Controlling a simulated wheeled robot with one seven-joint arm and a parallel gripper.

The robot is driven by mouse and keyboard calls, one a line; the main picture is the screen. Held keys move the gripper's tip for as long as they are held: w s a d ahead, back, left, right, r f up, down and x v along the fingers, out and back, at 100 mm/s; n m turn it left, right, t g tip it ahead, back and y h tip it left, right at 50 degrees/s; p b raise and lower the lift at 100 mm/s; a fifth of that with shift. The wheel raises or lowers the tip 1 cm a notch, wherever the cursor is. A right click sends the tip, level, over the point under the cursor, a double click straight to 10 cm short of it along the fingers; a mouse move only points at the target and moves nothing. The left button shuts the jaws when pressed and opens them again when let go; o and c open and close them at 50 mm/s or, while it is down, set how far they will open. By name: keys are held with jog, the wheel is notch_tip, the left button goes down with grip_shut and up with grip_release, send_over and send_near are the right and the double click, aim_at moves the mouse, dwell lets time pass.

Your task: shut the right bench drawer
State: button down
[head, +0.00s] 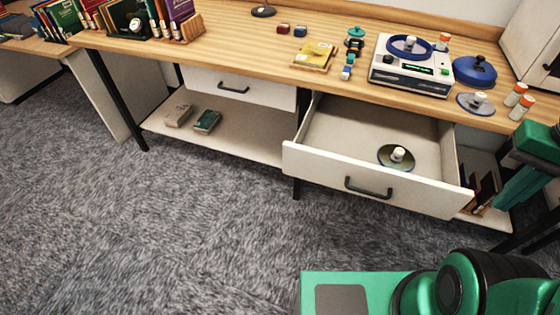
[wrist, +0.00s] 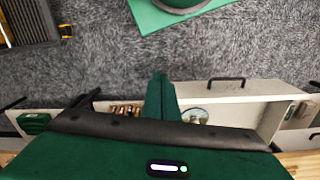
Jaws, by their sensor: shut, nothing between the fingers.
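The right bench drawer (head: 375,178) is pulled out from under the bench top, its pale front and black handle facing the room. A disc with a white knob (head: 396,156) lies inside it. In the wrist view the open drawer (wrist: 245,92) shows upside down, with its handle toward the top. My gripper (wrist: 160,88) is shut and empty, its green fingers beside the drawer's side. In the head view my gripper (head: 505,190) is at the right edge, to the right of the drawer front. I cannot tell whether it touches the drawer.
The left drawer (head: 240,86) is shut. The bench top (head: 225,55) carries a white device (head: 412,68), a blue lidded pot (head: 474,70), several small bottles and books. The carpet (head: 180,230) before the bench is clear.

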jog(key=w+a+f+n+t+h, duration=0.1)
jog(key=w+a+f+n, duration=0.1)
jog(key=w+a+n, duration=0.7)
jog(key=w+a+f+n+h, duration=0.1)
jog(key=w+a+f+n, duration=0.1)
jog(key=w+a+n, duration=0.65)
jog(key=s+a+f+n+t, duration=0.15)
jog(key=a+f+n, duration=0.25)
jog(key=a+n, duration=0.8)
jog(key=w+a+f+n+t, duration=0.1)
jog(key=a+f+n+t, duration=0.15)
jog(key=a+n, duration=0.9)
jog(key=w+a+f+m, duration=0.1)
jog(key=w+f+m, duration=0.1)
jog(key=w+f, duration=0.4)
jog(key=shift+w+a+f+m+g+y, duration=0.3)
jog(key=shift+f+m+g, duration=0.1)
jog(key=shift+f, duration=1.6)
